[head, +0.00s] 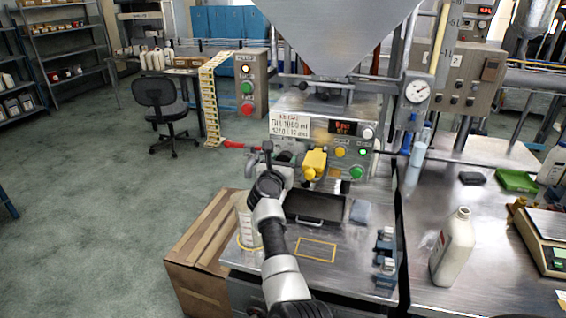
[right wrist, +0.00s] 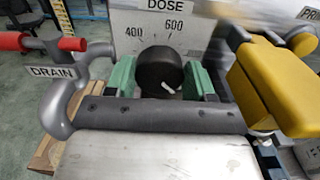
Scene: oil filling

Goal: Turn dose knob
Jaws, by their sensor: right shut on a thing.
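The dose knob (right wrist: 160,70) is black and round with a white mark low on its face. It sits in front of a pale plate (right wrist: 200,30) lettered DOSE, with 400 and 600 visible. My right gripper (right wrist: 160,82) is shut on the knob, with one green fingertip on each side. In the head view my right gripper (head: 270,180) reaches up to the filling machine's front panel (head: 320,135) and hides most of the knob. Other dial numbers are hidden. My left gripper is not in view.
A red-handled DRAIN valve (right wrist: 70,45) is close on the left of my right gripper. A yellow lever (right wrist: 275,80) is close on its right. Below are a measuring jug (head: 245,225) and a black tray (head: 315,205). A white bottle (head: 454,245) stands on the right bench.

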